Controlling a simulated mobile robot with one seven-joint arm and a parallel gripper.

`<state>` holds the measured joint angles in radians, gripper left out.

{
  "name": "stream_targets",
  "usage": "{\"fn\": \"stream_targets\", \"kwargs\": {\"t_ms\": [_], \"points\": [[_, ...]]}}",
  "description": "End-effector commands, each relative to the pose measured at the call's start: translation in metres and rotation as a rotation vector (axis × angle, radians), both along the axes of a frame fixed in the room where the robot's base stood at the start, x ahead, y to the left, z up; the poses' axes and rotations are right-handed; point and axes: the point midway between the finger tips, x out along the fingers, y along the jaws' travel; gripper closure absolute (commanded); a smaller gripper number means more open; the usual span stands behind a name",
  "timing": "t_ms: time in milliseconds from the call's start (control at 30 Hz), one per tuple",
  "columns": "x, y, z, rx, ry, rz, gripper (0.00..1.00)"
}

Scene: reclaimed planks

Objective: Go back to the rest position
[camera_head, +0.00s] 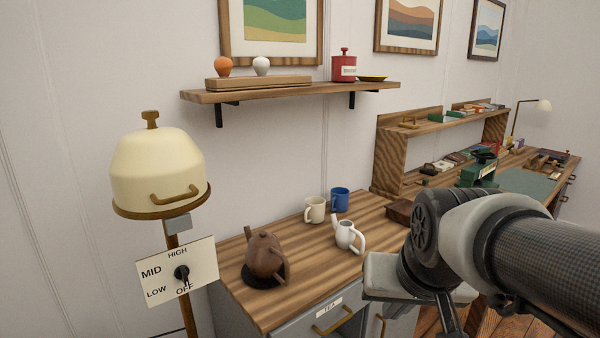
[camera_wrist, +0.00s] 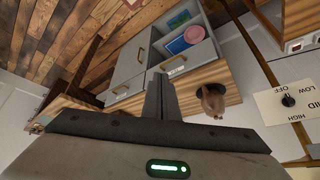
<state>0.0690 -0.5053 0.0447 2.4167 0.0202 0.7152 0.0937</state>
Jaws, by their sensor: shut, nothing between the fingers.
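My gripper (camera_wrist: 158,92) is in the lower middle of the wrist view, its two dark fingers together with nothing between them. The fingertips overlap the front of the grey cabinet (camera_wrist: 128,64) in that view. In the head view my arm comes in from the right, over the cabinet's right end, and the fingers cannot be made out there.
The wooden cabinet top (camera_head: 300,252) holds a brown teapot (camera_head: 266,256), a white jug (camera_head: 347,235), a cream mug (camera_head: 315,209) and a blue mug (camera_head: 340,200). A shelf (camera_head: 290,91) hangs above.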

Motion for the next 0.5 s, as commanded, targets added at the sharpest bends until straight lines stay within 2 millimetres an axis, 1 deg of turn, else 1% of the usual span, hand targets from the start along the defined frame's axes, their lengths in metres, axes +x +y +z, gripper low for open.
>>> {"fn": "stream_targets", "kwargs": {"t_ms": [33,100,300,333,500], "points": [[-0.014,0.002,0.005,-0.008,-0.003,0.022,1.00],[-0.032,0.003,0.007,-0.020,0.003,0.051,1.00],[-0.077,0.006,0.011,-0.044,0.020,0.127,1.00],[-0.075,0.006,0.029,-0.044,0.024,0.124,1.00],[-0.073,0.006,0.065,-0.043,0.025,0.120,1.00]]}}
